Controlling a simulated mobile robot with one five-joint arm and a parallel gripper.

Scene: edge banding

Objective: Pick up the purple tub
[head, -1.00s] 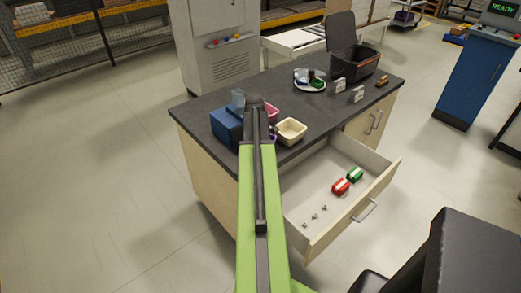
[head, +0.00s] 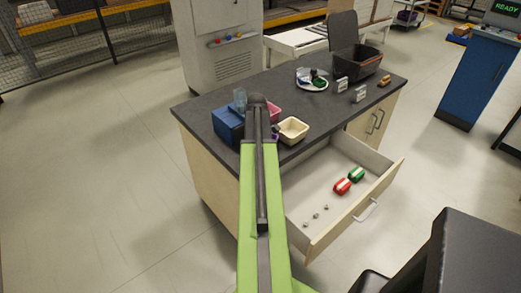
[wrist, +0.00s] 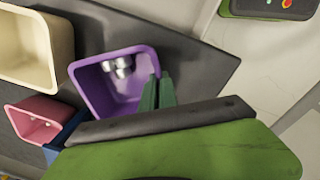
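The purple tub (wrist: 92,92) shows in the wrist view, with a few shiny metal pieces (wrist: 118,67) inside. My gripper (wrist: 159,76) is at the tub's right wall. Its two dark green fingers stand close together, one on the inner side of the wall and one on the outer side, and appear shut on it. The tub's lower part is hidden behind my gripper. In the head view my arm hides nearly all of the tub. I cannot tell whether the tub is clear of the worktop.
A cream tub (head: 292,130), a pink tub (head: 273,109) and a blue box (head: 228,123) stand around my arm's end on the dark worktop (head: 310,105). Below, an open drawer (head: 322,205) juts out, holding red and green items. A plate and a black crate (head: 357,62) stand farther back.

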